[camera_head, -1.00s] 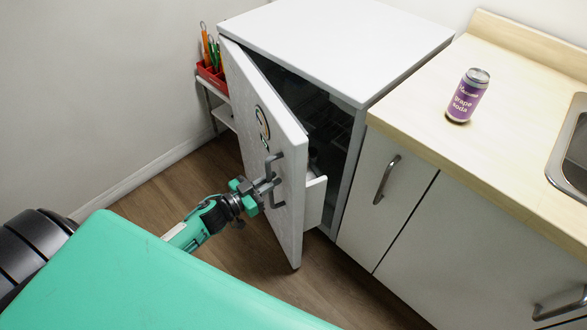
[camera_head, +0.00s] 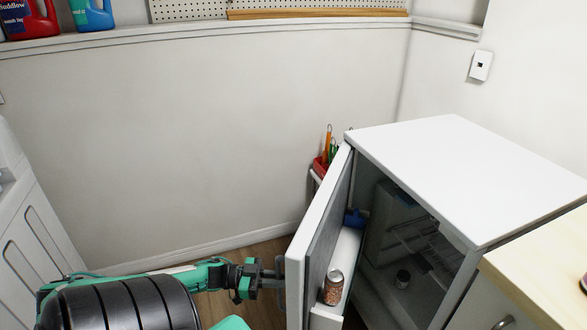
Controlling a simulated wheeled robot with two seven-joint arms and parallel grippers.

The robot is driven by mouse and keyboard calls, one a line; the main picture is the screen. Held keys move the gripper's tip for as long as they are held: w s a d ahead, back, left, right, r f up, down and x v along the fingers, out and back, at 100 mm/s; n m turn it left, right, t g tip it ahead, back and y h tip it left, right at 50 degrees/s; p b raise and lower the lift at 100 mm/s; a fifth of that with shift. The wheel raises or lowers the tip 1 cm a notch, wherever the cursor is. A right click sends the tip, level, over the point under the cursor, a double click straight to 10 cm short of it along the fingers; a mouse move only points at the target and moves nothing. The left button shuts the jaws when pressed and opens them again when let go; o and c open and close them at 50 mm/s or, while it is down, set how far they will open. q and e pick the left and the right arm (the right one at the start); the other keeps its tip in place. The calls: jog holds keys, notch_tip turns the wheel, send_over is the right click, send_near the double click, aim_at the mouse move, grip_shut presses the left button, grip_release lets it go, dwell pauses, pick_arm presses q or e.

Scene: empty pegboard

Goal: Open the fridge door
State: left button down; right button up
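The white fridge (camera_head: 465,170) stands at the right. Its door (camera_head: 318,225) is swung wide open toward me, and the shelves inside show. A dark grey handle (camera_head: 281,285) is on the door's outer face, seen nearly edge-on. My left gripper (camera_head: 272,276) comes in from the left and its fingers are at the handle, seemingly closed on it; the door partly hides the contact. A can (camera_head: 333,287) stands in the door's inner shelf. My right gripper is not in view.
A wooden counter (camera_head: 545,260) adjoins the fridge at right. A red holder (camera_head: 319,167) with tools is behind the door. A white appliance (camera_head: 40,245) stands at far left. Bare wall and some floor (camera_head: 262,250) lie left of the door.

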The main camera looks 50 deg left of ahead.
pick_arm(q)
jog(key=shift+s+a, duration=0.25)
jog(key=shift+a, duration=0.4)
jog(key=c, duration=1.5)
grip_release()
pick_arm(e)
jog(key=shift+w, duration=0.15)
pick_arm(q)
jog(key=v, duration=1.4)
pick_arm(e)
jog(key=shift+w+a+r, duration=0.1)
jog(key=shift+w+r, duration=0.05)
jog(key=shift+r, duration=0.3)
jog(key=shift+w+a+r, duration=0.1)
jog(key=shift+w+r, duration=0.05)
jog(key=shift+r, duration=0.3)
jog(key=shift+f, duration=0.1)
